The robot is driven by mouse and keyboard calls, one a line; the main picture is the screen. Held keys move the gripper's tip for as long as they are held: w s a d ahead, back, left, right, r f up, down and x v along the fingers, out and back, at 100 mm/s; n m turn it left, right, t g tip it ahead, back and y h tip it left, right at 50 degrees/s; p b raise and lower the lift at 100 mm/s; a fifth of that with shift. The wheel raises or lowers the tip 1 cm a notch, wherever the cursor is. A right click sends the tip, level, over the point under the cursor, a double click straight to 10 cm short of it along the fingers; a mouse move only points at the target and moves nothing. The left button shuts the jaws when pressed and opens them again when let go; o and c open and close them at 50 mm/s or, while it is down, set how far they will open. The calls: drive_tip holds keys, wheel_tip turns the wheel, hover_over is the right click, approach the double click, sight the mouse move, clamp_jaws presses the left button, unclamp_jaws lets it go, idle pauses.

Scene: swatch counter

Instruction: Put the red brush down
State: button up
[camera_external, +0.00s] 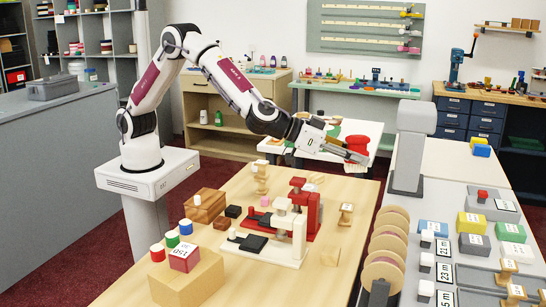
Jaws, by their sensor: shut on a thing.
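My gripper (352,155) is stretched out to the right, above the far right part of the wooden table (335,258). It is shut on the red brush (358,142), whose red body shows at the fingertips. The brush is held up in the air, clear of the tabletop. Its lower part is partly hidden by the fingers, and its bristles cannot be made out.
A red press (311,212) and a white press (299,231) stand mid-table. A wooden block with a dark red cube (184,257) is at the front left. Stacked discs (388,243) and a grey counter stand right. The table's front middle is clear.

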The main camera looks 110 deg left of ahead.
drive_tip(key=s+a+n+g+y, duration=0.2)
drive_tip(key=a, duration=1.1)
drive_tip(key=s+a+n+g+y, duration=0.1)
drive_tip(key=s+a+n+y, duration=0.15)
drive_tip(key=a, duration=0.95)
wheel_tip(320, 180, down, 11)
drive_tip(key=shift+w+a+f, duration=0.1)
drive_tip(key=shift+f, duration=0.05)
drive_tip(key=shift+f, duration=3.05)
drive_tip(key=shift+f, duration=1.85)
drive_tip(key=shift+f, duration=0.1)
